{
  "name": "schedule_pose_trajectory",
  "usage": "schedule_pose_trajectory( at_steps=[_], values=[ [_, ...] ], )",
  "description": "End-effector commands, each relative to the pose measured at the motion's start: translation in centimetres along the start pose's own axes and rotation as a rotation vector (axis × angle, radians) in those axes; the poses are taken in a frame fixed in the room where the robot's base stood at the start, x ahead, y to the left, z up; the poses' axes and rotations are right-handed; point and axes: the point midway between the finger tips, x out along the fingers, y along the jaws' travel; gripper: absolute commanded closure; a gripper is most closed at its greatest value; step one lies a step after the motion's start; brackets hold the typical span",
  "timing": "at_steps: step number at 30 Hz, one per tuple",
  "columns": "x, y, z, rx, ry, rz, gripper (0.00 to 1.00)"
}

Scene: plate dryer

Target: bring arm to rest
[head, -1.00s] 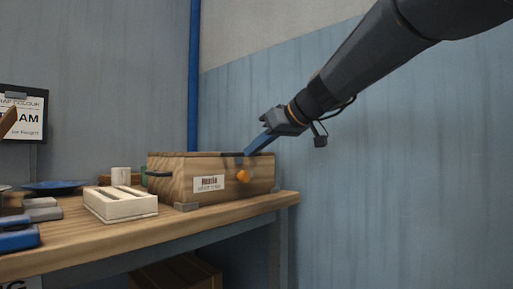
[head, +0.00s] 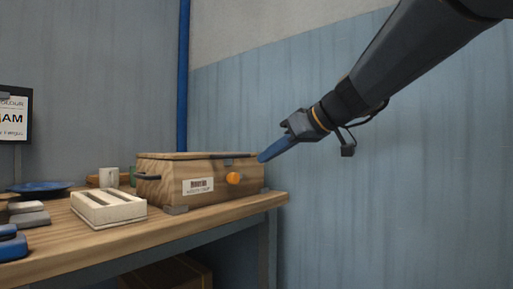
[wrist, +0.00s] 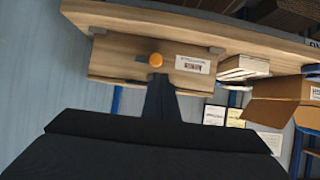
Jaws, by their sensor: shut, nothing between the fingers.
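My gripper (head: 262,158) is shut and empty, its blue fingers together. In the head view it points down and left, close to the right end of the wooden box; I cannot tell the exact gap. The wooden box (head: 165,187) stands on the bench with its lid down, a label and an orange knob (head: 233,179) on its front. In the wrist view the fingers (wrist: 158,82) show below the orange knob (wrist: 156,60), with the box front (wrist: 120,62) behind them.
The wooden bench (head: 130,250) ends just right of the box. A cream slotted rack (head: 108,209), a white cup (head: 109,177), a blue plate (head: 40,187) and grey and blue items stand to the left. A blue post (head: 183,80) rises behind. The space by the right wall is free.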

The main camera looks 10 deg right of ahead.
Motion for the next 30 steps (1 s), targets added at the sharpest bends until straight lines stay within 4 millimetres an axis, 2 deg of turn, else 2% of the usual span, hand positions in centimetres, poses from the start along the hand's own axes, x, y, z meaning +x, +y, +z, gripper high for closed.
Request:
schedule_pose_trajectory(
  at_steps=[7,11,14,18,21,24,27,30],
  values=[
    [-0.1,-0.3,0.8,0.005,-0.005,-0.004,1.0],
    [2.0,-2.7,2.8,0.049,-0.064,-0.045,1.0],
    [4.8,-6.5,6.2,0.114,-0.161,-0.095,1.0],
    [8.2,-13.3,12.4,0.204,-0.341,-0.154,1.0],
    [9.6,-18.1,17.3,0.246,-0.478,-0.172,1.0],
    [10.1,-22.8,22.4,0.27,-0.613,-0.172,1.0],
    [9.8,-26.4,27.1,0.276,-0.728,-0.153,1.0],
    [9.2,-28.8,30.4,0.271,-0.804,-0.128,1.0]
  ],
)
